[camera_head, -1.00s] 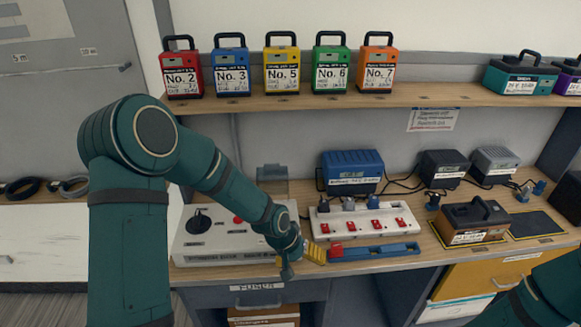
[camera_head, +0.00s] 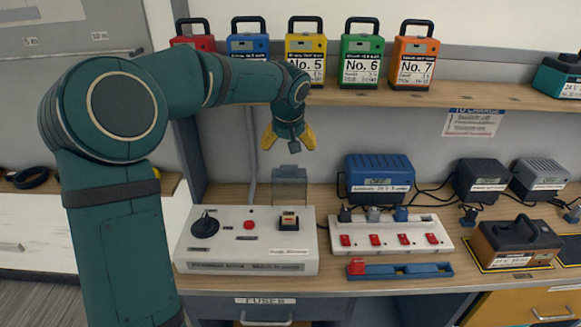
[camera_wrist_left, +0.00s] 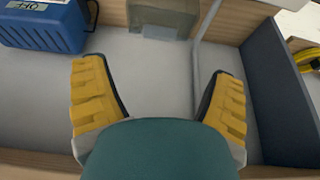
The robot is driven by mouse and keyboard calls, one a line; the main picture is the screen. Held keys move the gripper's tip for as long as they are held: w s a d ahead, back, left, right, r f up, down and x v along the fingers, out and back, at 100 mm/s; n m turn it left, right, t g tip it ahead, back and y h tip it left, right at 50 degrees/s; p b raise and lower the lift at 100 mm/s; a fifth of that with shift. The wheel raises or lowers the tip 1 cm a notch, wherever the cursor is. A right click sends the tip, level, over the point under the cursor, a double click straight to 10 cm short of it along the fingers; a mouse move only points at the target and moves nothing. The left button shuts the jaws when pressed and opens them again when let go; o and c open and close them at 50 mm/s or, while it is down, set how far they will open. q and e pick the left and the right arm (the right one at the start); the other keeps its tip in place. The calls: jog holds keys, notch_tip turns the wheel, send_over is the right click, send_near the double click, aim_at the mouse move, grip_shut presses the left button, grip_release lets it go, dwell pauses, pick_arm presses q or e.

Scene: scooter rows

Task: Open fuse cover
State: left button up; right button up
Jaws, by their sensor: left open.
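The white control box (camera_head: 248,257) stands on the bench with a black knob, a red button and a fuse block (camera_head: 288,221) on its top. A translucent grey cover (camera_head: 292,184) stands upright at the back edge of the box, behind the fuse block, which lies uncovered. The cover also shows at the top of the left wrist view (camera_wrist_left: 165,17). My left gripper (camera_head: 289,142) is open and empty, pointing down in the air above the cover, apart from it. In the left wrist view its yellow fingers (camera_wrist_left: 158,90) are spread. My right gripper is out of view.
A shelf (camera_head: 468,100) above holds several coloured No. boxes, close to my left arm. Right of the control box are a white power strip (camera_head: 390,225), a blue tray (camera_head: 400,270) and a blue charger (camera_head: 380,178). Cables run behind them.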

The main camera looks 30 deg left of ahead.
aim_at(289, 165)
pick_arm(q)
jog(key=b+x, duration=0.1)
jog(key=x, duration=0.9)
jog(key=shift+b, duration=0.35)
jog(key=shift+s+d+r, duration=0.1)
jog(key=c, duration=1.4)
